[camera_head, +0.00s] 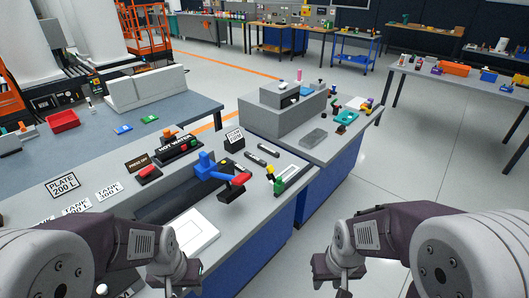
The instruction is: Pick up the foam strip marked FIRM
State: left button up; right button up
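My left gripper (174,288) hangs over the front of the grey bench, just below a white framed panel (193,234). My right gripper (342,288) hangs over open floor, right of the bench. Both gripper tips are cut off by the bottom edge, so their opening cannot be judged. I see nothing held.
On the bench (263,222), a blue lever device with a red end (222,174) stands over a dark recess. A grey stepped block (283,113) stands farther back. The floor (400,170) at right is clear.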

aim_at(237, 166)
jog(key=i+j+u, duration=0.1)
jog(key=u, duration=0.35)
jog(key=i+u, duration=0.2)
jog(key=u, duration=0.25)
jog(key=i+u, duration=0.2)
jog(key=u, duration=0.25)
